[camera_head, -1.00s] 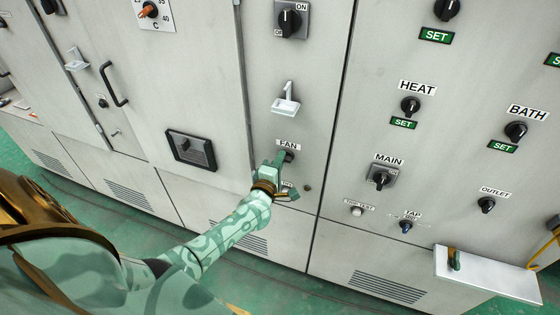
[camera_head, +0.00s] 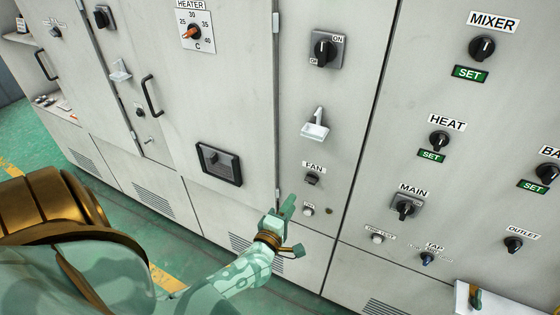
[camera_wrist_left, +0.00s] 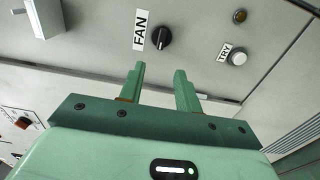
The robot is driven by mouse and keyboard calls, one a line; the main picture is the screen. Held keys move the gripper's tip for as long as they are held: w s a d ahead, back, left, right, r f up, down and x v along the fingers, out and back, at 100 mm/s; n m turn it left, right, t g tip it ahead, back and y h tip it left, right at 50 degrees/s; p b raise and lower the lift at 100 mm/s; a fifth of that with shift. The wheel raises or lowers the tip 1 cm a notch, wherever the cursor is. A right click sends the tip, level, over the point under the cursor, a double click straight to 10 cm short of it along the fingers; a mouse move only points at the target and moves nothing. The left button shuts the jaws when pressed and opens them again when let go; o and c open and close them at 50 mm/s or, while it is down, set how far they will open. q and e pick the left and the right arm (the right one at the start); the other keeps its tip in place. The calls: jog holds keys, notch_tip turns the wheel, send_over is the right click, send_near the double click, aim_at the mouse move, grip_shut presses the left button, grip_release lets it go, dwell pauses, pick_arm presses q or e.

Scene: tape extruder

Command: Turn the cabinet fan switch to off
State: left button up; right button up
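The fan switch (camera_head: 312,180) is a small black knob under the FAN label (camera_head: 313,167) on the grey cabinet. In the left wrist view the knob (camera_wrist_left: 162,38) shows beyond the fingertips, beside the FAN label (camera_wrist_left: 140,30). My left gripper (camera_head: 289,220) is below and left of the knob in the head view, apart from it. In the left wrist view its two fingers (camera_wrist_left: 159,72) stand apart with nothing between them.
A white TRY button (camera_head: 308,211) sits just below the fan switch, with a small brown lamp (camera_head: 329,211) beside it. A white latch handle (camera_head: 315,125) sticks out above. The MAIN switch (camera_head: 403,208) is to the right. A white shelf (camera_head: 515,308) juts out at bottom right.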

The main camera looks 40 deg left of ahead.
pick_arm(q)
jog(key=v, duration=0.5)
jog(key=shift+s, duration=0.45)
jog(key=shift+d+f, duration=0.1)
jog(key=s+d+f+m+g+h, duration=0.2)
jog(key=s+f+m+g, duration=0.15)
jog(key=f+m, duration=0.35)
jog(key=s+d+f+m+g+h, duration=0.15)
jog(key=s+f+m, duration=0.3)
jog(key=f, duration=0.45)
jog(key=s+d+f+m+g+h, duration=0.1)
jog(key=s+f+m+g+h, duration=0.15)
jog(key=s+f+m, duration=0.45)
jog(key=s+f+m+g+b, duration=0.1)
jog(key=s+f+m+g, duration=0.2)
jog(key=s+f, duration=0.4)
jog(key=s+d+f+m+g+y+b, duration=0.1)
jog(key=s+f+m+g, duration=0.2)
jog(key=s, duration=1.1)
notch_tip(320, 180, down, 4)
jog(key=g, duration=0.3)
jog(key=shift+s+y, duration=0.3)
jog(key=shift+s, duration=0.1)
jog(key=shift+d+r, duration=0.1)
